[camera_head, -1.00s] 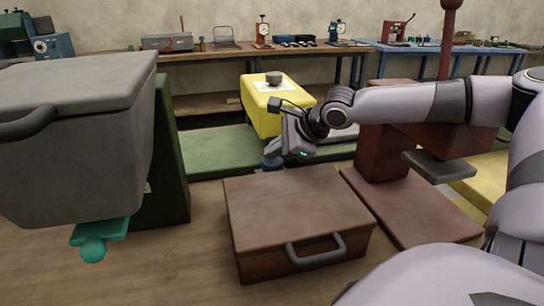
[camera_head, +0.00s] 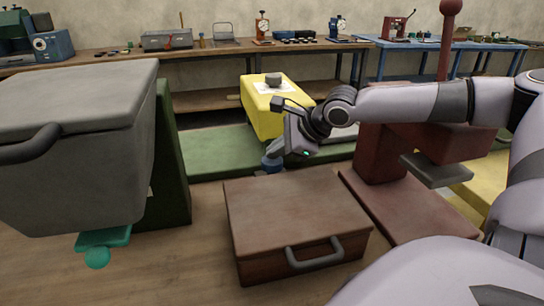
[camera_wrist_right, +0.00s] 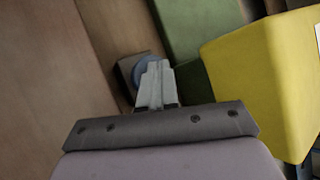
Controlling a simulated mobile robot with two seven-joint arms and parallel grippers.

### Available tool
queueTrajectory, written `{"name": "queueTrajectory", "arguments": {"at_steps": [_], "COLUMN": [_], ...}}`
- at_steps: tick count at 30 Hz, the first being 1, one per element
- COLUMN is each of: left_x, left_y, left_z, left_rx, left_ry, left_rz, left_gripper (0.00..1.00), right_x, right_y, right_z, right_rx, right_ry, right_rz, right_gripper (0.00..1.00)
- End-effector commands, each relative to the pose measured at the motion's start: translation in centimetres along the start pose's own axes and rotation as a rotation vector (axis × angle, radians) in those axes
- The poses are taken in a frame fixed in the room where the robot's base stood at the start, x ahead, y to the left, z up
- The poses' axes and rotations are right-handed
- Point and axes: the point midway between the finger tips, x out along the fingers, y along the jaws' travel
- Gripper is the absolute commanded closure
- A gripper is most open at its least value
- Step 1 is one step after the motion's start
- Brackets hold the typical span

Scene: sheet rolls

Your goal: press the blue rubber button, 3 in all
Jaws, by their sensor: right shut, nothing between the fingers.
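The blue rubber button (camera_wrist_right: 147,67) shows as a round blue cap on a small grey base (camera_wrist_right: 129,67) in the right wrist view. It also shows in the head view as a small blue patch (camera_head: 271,163), low behind the brown case. My right gripper (camera_wrist_right: 158,66) is shut and empty, with its fingertips over the button and hiding part of it. I cannot tell whether they touch it. In the head view my right gripper (camera_head: 277,152) points down and left toward the button. My left gripper is in neither view.
A brown case (camera_head: 295,212) with a grey handle stands in front of the button. A large grey bin (camera_head: 75,150) fills the left. A dark red press (camera_head: 380,155) stands right.

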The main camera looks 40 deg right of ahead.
Motion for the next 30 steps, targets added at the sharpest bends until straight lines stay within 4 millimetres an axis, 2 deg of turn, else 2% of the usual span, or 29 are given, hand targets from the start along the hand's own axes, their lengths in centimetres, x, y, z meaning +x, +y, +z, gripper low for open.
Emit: {"name": "queueTrajectory", "arguments": {"at_steps": [8,21,30], "left_x": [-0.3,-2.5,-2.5], "left_y": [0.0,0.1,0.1], "left_z": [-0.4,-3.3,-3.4], "left_rx": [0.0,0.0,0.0], "left_ry": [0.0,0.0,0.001], "left_rz": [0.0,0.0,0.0], "left_gripper": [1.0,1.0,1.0], "right_x": [-0.5,-3.5,-3.6], "right_y": [-0.5,-2.7,-2.8], "right_z": [0.4,2.6,2.7], "right_rx": [-0.002,-0.003,-0.003], "right_ry": [-0.001,-0.002,-0.002], "right_rz": [-0.005,-0.006,-0.006], "right_gripper": [1.0,1.0,1.0]}}
